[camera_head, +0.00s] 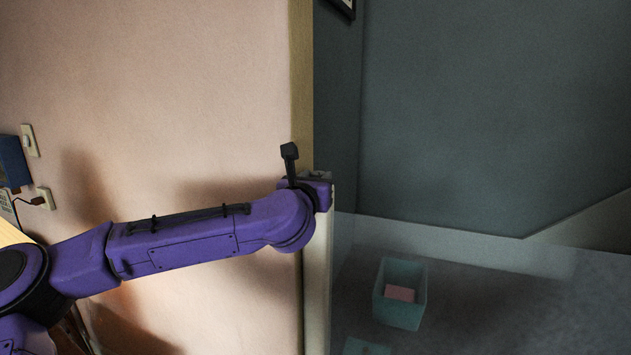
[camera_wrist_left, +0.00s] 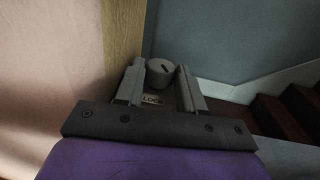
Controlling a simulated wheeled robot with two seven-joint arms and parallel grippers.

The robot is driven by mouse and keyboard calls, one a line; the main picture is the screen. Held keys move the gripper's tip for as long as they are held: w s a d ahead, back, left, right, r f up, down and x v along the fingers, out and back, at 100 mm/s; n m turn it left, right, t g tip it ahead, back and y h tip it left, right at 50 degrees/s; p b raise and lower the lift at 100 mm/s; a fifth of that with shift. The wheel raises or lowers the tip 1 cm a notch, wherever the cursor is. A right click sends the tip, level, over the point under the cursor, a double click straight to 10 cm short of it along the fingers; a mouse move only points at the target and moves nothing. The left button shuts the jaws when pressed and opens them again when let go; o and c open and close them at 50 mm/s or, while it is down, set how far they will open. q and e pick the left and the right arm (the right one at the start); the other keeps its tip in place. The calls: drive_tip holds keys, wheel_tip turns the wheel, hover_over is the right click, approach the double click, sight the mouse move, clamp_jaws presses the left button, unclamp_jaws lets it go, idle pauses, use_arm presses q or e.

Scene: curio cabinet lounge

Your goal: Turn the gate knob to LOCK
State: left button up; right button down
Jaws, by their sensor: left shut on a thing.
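The gate knob (camera_wrist_left: 159,72) is a grey round knob with a short dark slanted mark on its top, seen in the left wrist view. A pale LOCK label (camera_wrist_left: 152,99) lies just below it, partly covered at the near side. My left gripper (camera_wrist_left: 160,82) has one finger on each side of the knob and is shut on it. In the head view my left gripper (camera_head: 321,180) is at the top of the narrow pale gate (camera_head: 317,275), seen nearly edge-on. The knob is too small and covered to make out there. My right gripper is in neither view.
A pink wall (camera_head: 180,110) with a tan end trim (camera_head: 301,80) stands close on the left. Beyond the gate is a lower floor with a teal bin (camera_head: 402,312) holding a pink thing. The wrist view shows dark stair steps (camera_wrist_left: 280,118) at the right.

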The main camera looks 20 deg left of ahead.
use_arm(q)
drive_tip(key=shift+r, duration=0.1)
drive_tip(key=o, duration=0.7)
drive_tip(key=shift+c, duration=0.2)
drive_tip(key=o, duration=0.4)
drive_tip(key=shift+w, duration=0.1)
drive_tip(key=shift+d, duration=0.2)
drive_tip(key=shift+a, duration=0.15)
